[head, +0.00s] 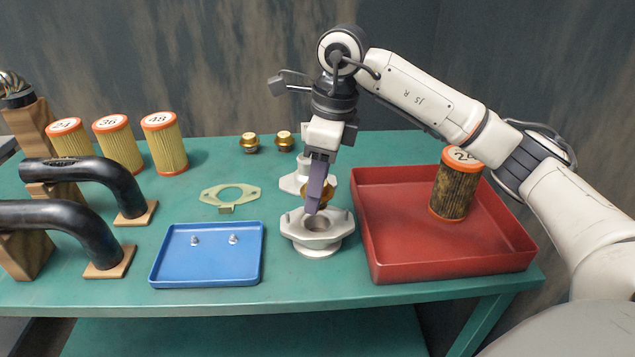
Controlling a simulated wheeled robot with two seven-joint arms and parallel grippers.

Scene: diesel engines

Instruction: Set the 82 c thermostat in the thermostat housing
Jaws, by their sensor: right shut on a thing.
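The thermostat housing (317,243) is a pale metal casting with a round bore, standing upright on the green table in front of my right gripper. My right gripper (317,198) points down just above the housing's back rim. It is shut on a brass thermostat (328,194), mostly hidden behind the purple finger. The thermostat appears above or just behind the bore; I cannot tell if it touches the housing. Two more brass thermostats, one at the left (249,143) and one at the right (284,141), stand at the back. No markings on them are readable. My left gripper is out of view.
A pale metal cover (291,183) stands behind the housing. A red tray (400,262) with a dirty filter (453,190) is at the right. A blue tray (190,270) with two bolts, a gasket (210,195), black pipes (115,180) and clean filters (165,145) are at the left.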

